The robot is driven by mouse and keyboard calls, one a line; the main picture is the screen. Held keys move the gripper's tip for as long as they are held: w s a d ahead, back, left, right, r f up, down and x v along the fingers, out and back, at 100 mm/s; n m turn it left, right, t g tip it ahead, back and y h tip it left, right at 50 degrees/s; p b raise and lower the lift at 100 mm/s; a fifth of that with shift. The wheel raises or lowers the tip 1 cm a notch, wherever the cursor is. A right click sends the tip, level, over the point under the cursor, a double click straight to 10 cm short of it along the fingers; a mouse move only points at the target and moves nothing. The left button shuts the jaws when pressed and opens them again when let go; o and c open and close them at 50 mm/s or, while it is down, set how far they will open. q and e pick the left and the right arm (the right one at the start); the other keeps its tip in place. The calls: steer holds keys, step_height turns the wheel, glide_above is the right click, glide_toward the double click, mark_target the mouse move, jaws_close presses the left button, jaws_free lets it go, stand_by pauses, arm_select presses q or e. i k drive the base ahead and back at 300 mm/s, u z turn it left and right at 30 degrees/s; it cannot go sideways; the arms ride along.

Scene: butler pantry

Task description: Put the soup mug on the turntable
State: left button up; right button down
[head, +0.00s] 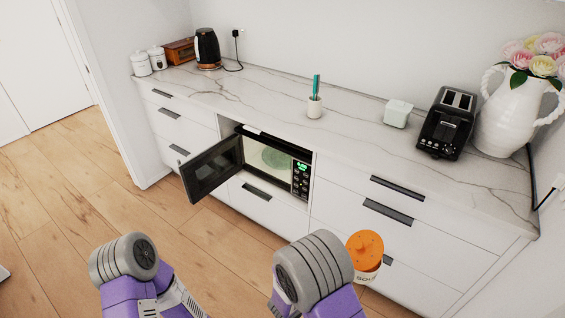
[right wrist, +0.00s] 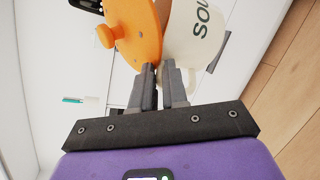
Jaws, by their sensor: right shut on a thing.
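The soup mug (head: 366,276) is cream with dark lettering and an orange lid with a knob; it also shows in the right wrist view (right wrist: 185,35). My right gripper (right wrist: 162,72) is shut on it at its side, apparently at the handle, which the fingers mostly hide. In the head view that gripper is hidden behind my right arm. The mug is held in front of the drawers, right of the microwave. The turntable (head: 277,159) shows as a pale green disc inside the microwave (head: 301,180), whose door is open. My left gripper is not visible; only part of that arm shows.
The microwave's dark door (head: 212,168) sticks out to the left of its opening. The marble counter (head: 255,95) carries a kettle (head: 207,48), a toaster (head: 447,125) and a white vase (head: 507,115). Open wooden floor (head: 60,190) lies at the left.

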mark_target(278, 158)
steer(key=u, duration=0.5)
steer(key=i, duration=0.45)
steer(key=u, duration=0.65)
steer(key=i, duration=0.65)
steer(key=z, duration=0.65)
steer(key=i, duration=1.25)
steer(key=z, duration=0.05)
